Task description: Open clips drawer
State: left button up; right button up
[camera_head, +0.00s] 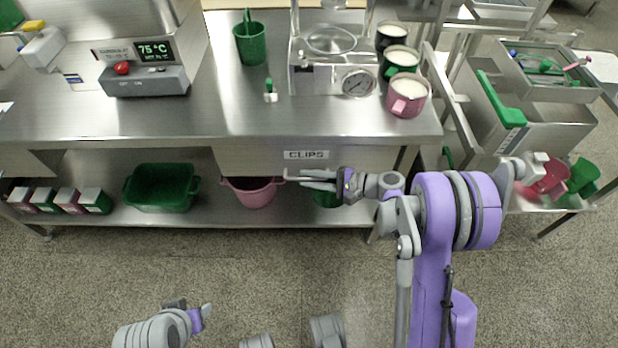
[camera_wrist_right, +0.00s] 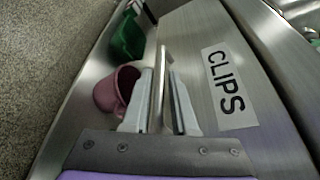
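The clips drawer (camera_head: 250,160) is a steel front under the tabletop, labelled CLIPS (camera_head: 305,155). It looks shut. Its thin bar handle (camera_head: 290,178) stands out below the label. My right gripper (camera_head: 316,180) reaches it from the right, its two pale fingers apart. In the right wrist view, the handle (camera_wrist_right: 161,65) runs between the fingers (camera_wrist_right: 160,105), close to the left one, with a narrow dark gap to the right one. The drawer front (camera_wrist_right: 195,50) is beside it. My left gripper (camera_head: 190,312) is low at the left, away from the drawer; its opening is unclear.
On the shelf below are a pink bucket (camera_head: 254,192), a green tub (camera_head: 160,187) and several small boxes. A green container partly shows behind my right gripper. The tabletop (camera_head: 240,108) carries a device with a gauge and several mugs. The floor in front is clear.

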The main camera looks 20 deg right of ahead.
jog(key=shift+w+a, duration=0.15)
jog(key=shift+a, duration=0.05)
grip_shut()
dwell(1.4)
